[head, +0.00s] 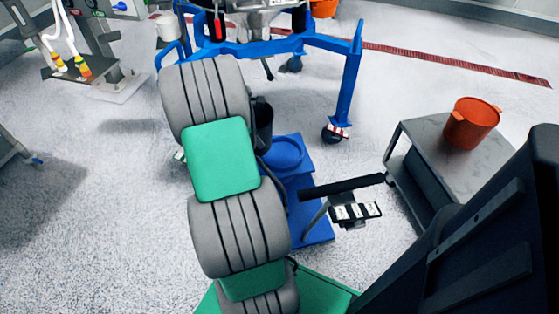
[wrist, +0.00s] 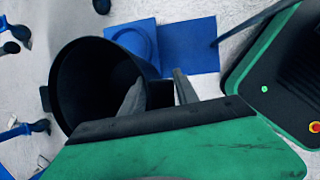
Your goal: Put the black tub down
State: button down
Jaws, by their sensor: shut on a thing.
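The black tub (wrist: 68,90) fills the left of the wrist view, with its open mouth and dark inside showing. My gripper (wrist: 159,77) is shut on the tub's wall, with one finger at the inside of the rim and the other outside. In the head view the tub (head: 263,122) shows only as a dark strip behind my arm, and my gripper is hidden there. The tub appears to be above the floor, near a blue platform (head: 312,212) with a round blue shape (head: 284,153) on it. The tub's underside is hidden.
The blue sifter frame (head: 345,92) stands behind, with a caster near the platform. A scale-like post with a black bar (head: 342,187) rises beside the platform. A steel cart (head: 415,128) with an orange pot (head: 472,123) stands right. Open floor lies left.

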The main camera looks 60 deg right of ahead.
jog(key=s+d+f+b, duration=0.1)
jog(key=s+d+f, duration=0.2)
jog(key=s, duration=0.2)
jog(key=s+d+f+m+b, duration=0.1)
jog(key=s+d+f, duration=0.1)
jog(key=s, duration=0.4)
jog(key=s+d+f+b, duration=0.1)
jog(key=s+d+f, duration=0.2)
jog(key=s, duration=0.2)
jog(key=w+d+f+b, duration=0.7)
jog(key=w+f+b, duration=0.1)
jog(key=w+f, duration=0.3)
jog(key=shift+w+f, duration=0.15)
jog(key=shift+f, duration=0.6)
jog(key=c, duration=0.9)
grip_release()
